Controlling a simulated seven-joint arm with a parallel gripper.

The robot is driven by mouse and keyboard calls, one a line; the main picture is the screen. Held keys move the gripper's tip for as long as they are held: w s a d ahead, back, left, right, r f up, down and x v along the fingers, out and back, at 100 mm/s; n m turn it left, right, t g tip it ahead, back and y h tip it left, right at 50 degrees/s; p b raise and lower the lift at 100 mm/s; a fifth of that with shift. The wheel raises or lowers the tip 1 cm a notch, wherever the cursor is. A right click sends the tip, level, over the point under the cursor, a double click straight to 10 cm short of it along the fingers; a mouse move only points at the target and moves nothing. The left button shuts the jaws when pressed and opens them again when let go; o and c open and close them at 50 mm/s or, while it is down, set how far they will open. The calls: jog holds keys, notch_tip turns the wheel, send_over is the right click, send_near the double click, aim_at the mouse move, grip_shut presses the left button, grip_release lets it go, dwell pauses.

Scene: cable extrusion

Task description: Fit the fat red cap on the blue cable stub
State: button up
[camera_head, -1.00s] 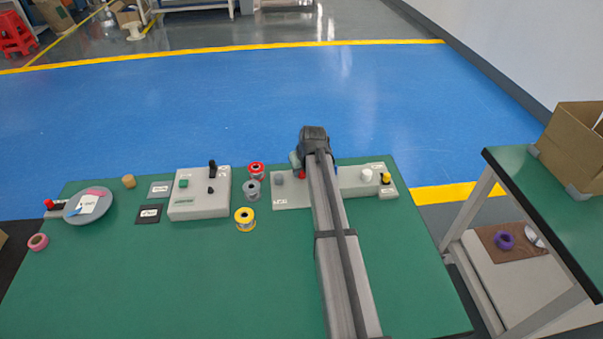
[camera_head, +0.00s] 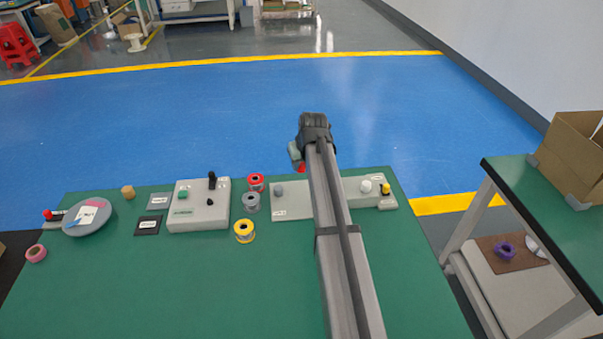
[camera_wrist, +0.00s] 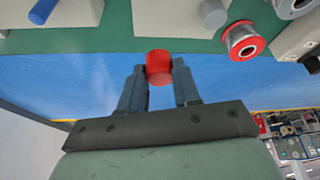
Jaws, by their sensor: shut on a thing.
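My gripper (camera_wrist: 160,85) is shut on the fat red cap (camera_wrist: 160,67), which sits between its fingertips. In the head view my gripper (camera_head: 298,153) and the red cap (camera_head: 301,168) show above the far table edge, at the left side of my arm. The blue cable stub (camera_wrist: 43,10) stands on a pale plate (camera_wrist: 75,14) at the upper left of the wrist view, apart from the cap. My arm hides the stub in the head view.
A second pale plate (camera_head: 291,206) bears a grey-blue peg (camera_head: 279,190). White (camera_head: 366,186) and yellow (camera_head: 385,188) caps stand to the right. Red (camera_head: 256,182), grey (camera_head: 251,201) and yellow (camera_head: 244,231) spools stand left. The front of the green table (camera_head: 200,290) is clear.

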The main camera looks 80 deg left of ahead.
jog(key=shift+w+r, duration=0.2)
jog(key=shift+r, duration=0.25)
jog(key=shift+w+r, duration=0.2)
jog(key=shift+r, duration=0.25)
jog(key=w+d+r+n, duration=0.1)
jog(key=w+n, duration=0.1)
jog(key=w, duration=0.1)
jog(key=w+d+r+n+g, duration=0.1)
jog(key=w+d+n, duration=0.1)
jog(key=w, duration=0.1)
jog(key=w+d+r+n+g+h, duration=0.1)
jog(key=w+n, duration=0.1)
jog(key=w, duration=0.1)
jog(key=shift+w+d+r, duration=0.2)
jog(key=shift+w+d, duration=0.15)
jog(key=shift+d, duration=0.05)
jog(key=shift+f, duration=0.2)
jog(key=shift+f, duration=3.35)
jog(key=shift+f, duration=0.1)
